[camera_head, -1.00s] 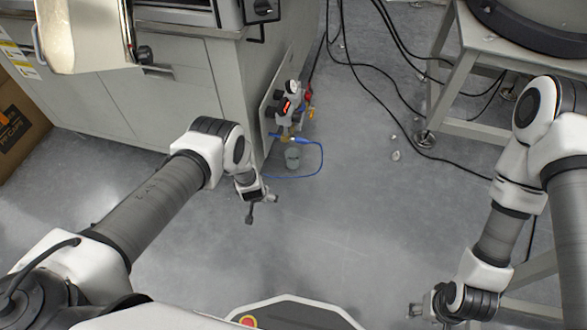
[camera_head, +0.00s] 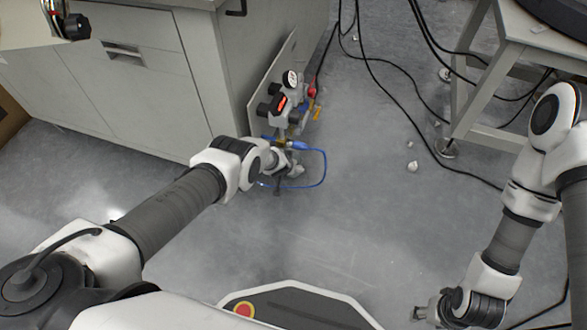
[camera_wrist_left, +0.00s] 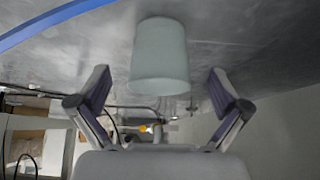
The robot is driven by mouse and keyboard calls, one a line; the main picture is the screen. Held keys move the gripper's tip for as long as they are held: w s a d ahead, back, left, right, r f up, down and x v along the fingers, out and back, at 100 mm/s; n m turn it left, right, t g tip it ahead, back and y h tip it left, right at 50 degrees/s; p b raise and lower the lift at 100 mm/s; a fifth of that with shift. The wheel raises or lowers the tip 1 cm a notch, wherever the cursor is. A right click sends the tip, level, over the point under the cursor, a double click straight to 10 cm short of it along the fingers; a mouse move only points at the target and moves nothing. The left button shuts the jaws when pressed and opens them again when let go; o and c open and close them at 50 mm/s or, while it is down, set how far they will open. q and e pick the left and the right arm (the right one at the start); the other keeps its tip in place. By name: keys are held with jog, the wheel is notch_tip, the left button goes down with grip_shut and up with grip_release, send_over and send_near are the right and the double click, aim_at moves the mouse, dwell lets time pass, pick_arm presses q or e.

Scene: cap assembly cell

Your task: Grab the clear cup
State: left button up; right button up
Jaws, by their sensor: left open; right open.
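The clear cup (camera_wrist_left: 159,55) is a pale, translucent tumbler between the two fingers in the left wrist view. A gap shows on each side, so neither finger touches it. My left gripper (camera_wrist_left: 158,76) is open. In the head view my left gripper (camera_head: 282,174) is small, down by the cabinet's corner, and the cup cannot be made out clearly behind it. My right gripper (camera_head: 420,313) is open and empty at the lower right of the head view, far from the cup.
A regulator with a gauge (camera_head: 291,79) and a looped blue hose (camera_head: 325,168) is close to my left gripper, beside the grey cabinet (camera_head: 150,90). The hose also crosses the left wrist view (camera_wrist_left: 50,22). Black cables (camera_head: 385,75) lie near a stand (camera_head: 478,90).

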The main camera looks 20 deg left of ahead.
pick_arm(q)
jog(key=shift+b+x, duration=3)
jog(key=shift+b, duration=2.15)
jog(key=shift+s+r, duration=0.1)
jog(key=c, duration=1)
jog(key=shift+c, duration=0.5)
